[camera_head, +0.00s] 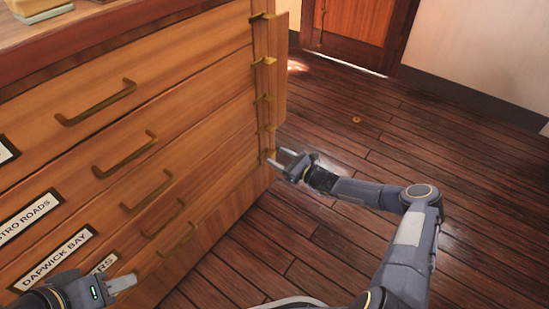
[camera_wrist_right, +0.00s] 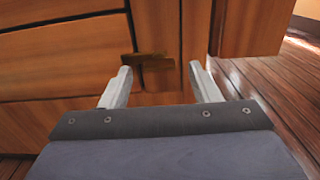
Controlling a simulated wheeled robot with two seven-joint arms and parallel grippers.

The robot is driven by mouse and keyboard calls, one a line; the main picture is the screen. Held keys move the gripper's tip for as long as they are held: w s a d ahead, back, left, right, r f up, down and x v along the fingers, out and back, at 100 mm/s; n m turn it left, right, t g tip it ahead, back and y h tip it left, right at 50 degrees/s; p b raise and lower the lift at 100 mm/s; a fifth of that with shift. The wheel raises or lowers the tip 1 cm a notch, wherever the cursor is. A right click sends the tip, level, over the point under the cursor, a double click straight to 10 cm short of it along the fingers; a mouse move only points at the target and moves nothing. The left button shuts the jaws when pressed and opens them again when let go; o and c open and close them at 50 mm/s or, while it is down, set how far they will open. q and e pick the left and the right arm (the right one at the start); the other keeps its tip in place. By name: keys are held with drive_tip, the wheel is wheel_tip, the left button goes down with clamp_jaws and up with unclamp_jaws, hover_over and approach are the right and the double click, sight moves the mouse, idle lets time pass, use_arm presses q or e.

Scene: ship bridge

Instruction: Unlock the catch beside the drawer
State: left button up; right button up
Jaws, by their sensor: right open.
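A wooden chest of drawers (camera_head: 200,75) has a column of small brass catches on its right front edge, several in all. The lowest visible catch (camera_head: 267,154) lies at the fingertips of my right gripper (camera_head: 276,157). In the right wrist view this brass catch (camera_wrist_right: 150,60) lies roughly horizontal across a vertical post, just beyond the fingertips. My right gripper (camera_wrist_right: 160,72) is open and empty, its fingers to either side of the catch's middle; contact cannot be told. My left gripper (camera_head: 122,284) is low in front of the drawers, with only part of its fingers showing.
The drawers have brass bar handles (camera_head: 97,103) and label plates, one reading DAPWICK BAY (camera_head: 55,257). A wooden flap (camera_head: 281,60) stands at the chest's right edge.

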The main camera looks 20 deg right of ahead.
drive_tip(key=shift+x, duration=1.15)
drive_tip(key=shift+c, duration=0.2)
drive_tip(key=c, duration=0.9)
drive_tip(key=shift+c, duration=0.2)
